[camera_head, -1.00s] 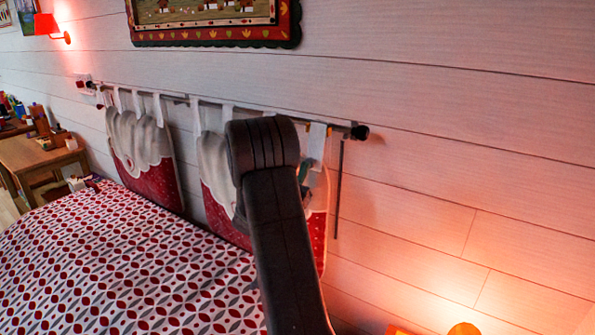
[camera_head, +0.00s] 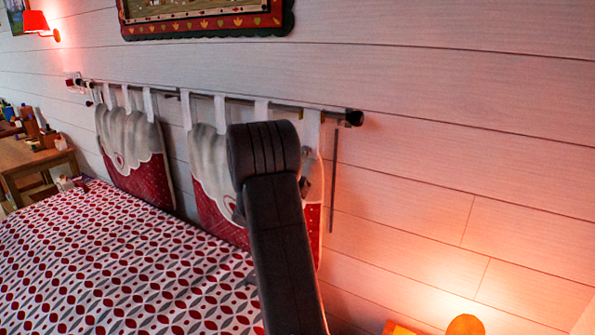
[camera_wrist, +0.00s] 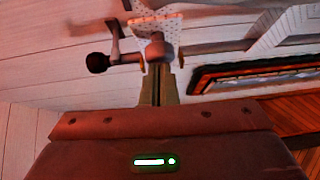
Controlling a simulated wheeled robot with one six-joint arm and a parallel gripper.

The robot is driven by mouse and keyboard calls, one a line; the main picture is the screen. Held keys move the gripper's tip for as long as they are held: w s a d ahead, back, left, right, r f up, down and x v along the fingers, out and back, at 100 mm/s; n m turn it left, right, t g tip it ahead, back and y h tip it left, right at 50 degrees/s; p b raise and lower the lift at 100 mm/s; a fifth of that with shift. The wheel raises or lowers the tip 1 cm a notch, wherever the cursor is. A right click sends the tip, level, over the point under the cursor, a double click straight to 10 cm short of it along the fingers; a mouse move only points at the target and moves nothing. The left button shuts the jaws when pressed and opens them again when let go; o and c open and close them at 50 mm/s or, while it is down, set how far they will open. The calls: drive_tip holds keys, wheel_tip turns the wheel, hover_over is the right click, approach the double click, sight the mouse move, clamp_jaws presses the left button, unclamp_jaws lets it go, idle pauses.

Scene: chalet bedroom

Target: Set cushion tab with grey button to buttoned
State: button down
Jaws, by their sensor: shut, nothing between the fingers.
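Two red, white and grey cushions hang by pale tabs from a wall rod in the head view: the left cushion (camera_head: 140,170) and the right cushion (camera_head: 212,185). The right cushion's end tab (camera_head: 311,130) hangs from the rod, right of my arm. In the wrist view, a pale dotted strip (camera_wrist: 156,48), apparently this tab, is by the rod bracket beyond my fingertips. My gripper (camera_wrist: 161,72) is shut and empty, close to the strip; I cannot tell if they touch. My arm hides part of the right cushion. I cannot make out the grey button.
The rod (camera_head: 240,99) ends in a dark knob (camera_head: 354,118), also in the wrist view (camera_wrist: 98,62). A framed picture (camera_head: 205,15) hangs above. The bed (camera_head: 120,260) lies below. A glowing lamp (camera_head: 465,325) stands at lower right; the wall right of the knob is clear.

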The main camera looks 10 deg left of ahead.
drive_tip(key=b, duration=0.2)
drive_tip(key=w+f+t+b, duration=0.1)
drive_tip(key=b, duration=0.1)
drive_tip(key=shift+w+d, duration=0.1)
drive_tip(key=shift+d, duration=0.2)
drive_tip(key=shift+r, duration=0.2)
drive_tip(key=shift+b, duration=0.3)
